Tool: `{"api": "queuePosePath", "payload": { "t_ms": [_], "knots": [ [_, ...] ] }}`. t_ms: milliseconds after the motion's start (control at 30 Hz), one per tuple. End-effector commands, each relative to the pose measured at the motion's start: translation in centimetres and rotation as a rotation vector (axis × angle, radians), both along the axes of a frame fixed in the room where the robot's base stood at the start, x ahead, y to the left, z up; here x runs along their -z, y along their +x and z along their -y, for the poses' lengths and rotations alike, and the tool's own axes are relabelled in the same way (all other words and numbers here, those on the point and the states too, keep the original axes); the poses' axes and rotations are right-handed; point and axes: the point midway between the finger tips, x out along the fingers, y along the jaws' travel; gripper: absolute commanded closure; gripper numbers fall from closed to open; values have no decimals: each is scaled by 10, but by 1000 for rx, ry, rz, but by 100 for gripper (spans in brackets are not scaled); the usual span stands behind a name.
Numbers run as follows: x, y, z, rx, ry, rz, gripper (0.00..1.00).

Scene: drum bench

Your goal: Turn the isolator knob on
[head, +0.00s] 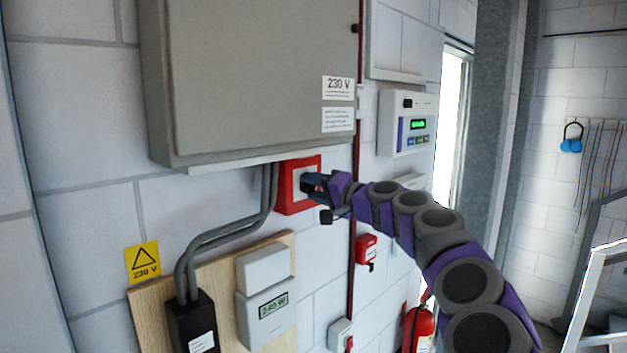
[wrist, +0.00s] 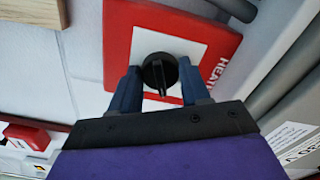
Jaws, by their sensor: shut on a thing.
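The isolator knob (wrist: 160,73) is a round black knob with a raised grip bar. It sits on a white plate with a red surround (wrist: 117,45), partly lettered "HEAT". In the head view the red isolator box (head: 287,188) is on the wall below the grey cabinet, and my gripper hides the knob there. My gripper (wrist: 160,90) has its two dark blue fingers on either side of the knob, shut on it. The gripper also shows in the head view (head: 313,184), reaching in from the right. The knob's bar points toward the gripper's palm in the wrist view.
The large grey cabinet (head: 255,75) marked 230 V overhangs just above. Grey conduits (head: 222,235) run down at left to a wooden board (head: 150,305) with a meter (head: 266,312). A white keypad panel (head: 407,123) and a small red box (head: 366,248) are nearby.

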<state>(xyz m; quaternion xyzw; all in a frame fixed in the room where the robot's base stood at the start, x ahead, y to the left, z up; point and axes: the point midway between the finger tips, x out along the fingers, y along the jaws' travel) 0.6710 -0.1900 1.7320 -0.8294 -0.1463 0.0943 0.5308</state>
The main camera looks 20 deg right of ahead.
Motion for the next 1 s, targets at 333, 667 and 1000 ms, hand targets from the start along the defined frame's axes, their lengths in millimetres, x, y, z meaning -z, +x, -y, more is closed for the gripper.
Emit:
{"api": "queuePosePath", "payload": {
  "t_ms": [333, 667, 1000],
  "knots": [
    [-2, 0, 1, 3, 263, -97, 84],
    [1, 0, 2, 3, 398, -146, 84],
    [3, 1, 2, 4, 430, -159, 84]
  ]
}}
